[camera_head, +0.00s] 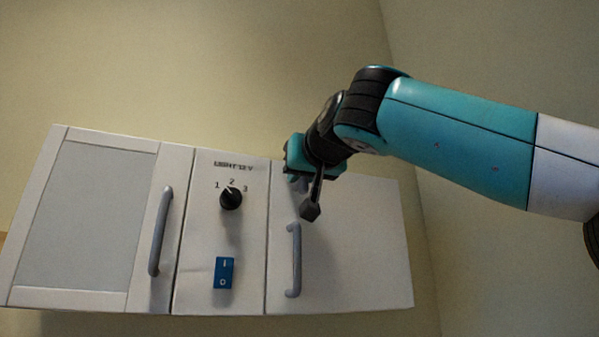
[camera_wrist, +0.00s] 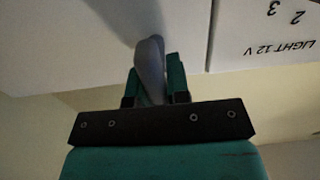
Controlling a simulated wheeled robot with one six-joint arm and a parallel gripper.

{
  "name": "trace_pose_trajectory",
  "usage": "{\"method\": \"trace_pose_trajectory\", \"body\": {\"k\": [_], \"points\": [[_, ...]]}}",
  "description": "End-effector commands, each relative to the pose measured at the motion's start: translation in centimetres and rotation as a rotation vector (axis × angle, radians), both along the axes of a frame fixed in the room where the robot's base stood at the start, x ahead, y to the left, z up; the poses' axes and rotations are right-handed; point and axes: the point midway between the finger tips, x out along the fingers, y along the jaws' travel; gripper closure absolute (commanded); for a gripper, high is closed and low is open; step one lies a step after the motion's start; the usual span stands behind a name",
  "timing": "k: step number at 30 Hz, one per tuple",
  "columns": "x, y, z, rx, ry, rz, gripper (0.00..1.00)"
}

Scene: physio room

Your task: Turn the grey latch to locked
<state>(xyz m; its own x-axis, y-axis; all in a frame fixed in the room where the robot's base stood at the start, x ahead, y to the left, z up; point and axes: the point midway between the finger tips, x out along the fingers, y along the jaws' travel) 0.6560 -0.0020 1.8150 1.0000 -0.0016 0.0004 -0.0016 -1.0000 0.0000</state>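The grey latch (camera_wrist: 150,62) shows in the wrist view as a rounded grey lever against the white cabinet door. The two teal fingers of my gripper (camera_wrist: 153,88) stand on either side of it, close against it, with no clear gap. In the head view my gripper (camera_head: 300,160) is at the upper part of the right cabinet door (camera_head: 365,245), above its grey handle.
A grey bar handle (camera_head: 294,262) is just below my gripper. The middle panel has a black rotary knob (camera_head: 231,198) and a blue rocker switch (camera_head: 223,272). Another grey handle (camera_head: 160,232) is on the left door. The wall above the cabinet is bare.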

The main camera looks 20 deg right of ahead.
Motion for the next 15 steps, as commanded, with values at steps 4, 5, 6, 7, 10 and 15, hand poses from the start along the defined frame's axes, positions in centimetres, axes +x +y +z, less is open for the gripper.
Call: {"method": "trace_pose_trajectory", "body": {"k": [4, 5, 6, 7, 10, 15], "points": [[0.0, -0.01, -0.01, 0.001, 0.001, -0.001, 1.0], [0.0, 0.0, -0.02, 0.001, 0.001, -0.001, 1.0], [0.0, 0.01, -0.02, 0.003, 0.001, -0.001, 1.0], [0.0, 0.02, -0.03, 0.005, 0.001, -0.001, 1.0], [0.01, 0.03, -0.05, 0.019, 0.001, -0.001, 1.0], [0.03, 0.05, -0.12, 0.083, 0.001, 0.001, 1.0]]}}
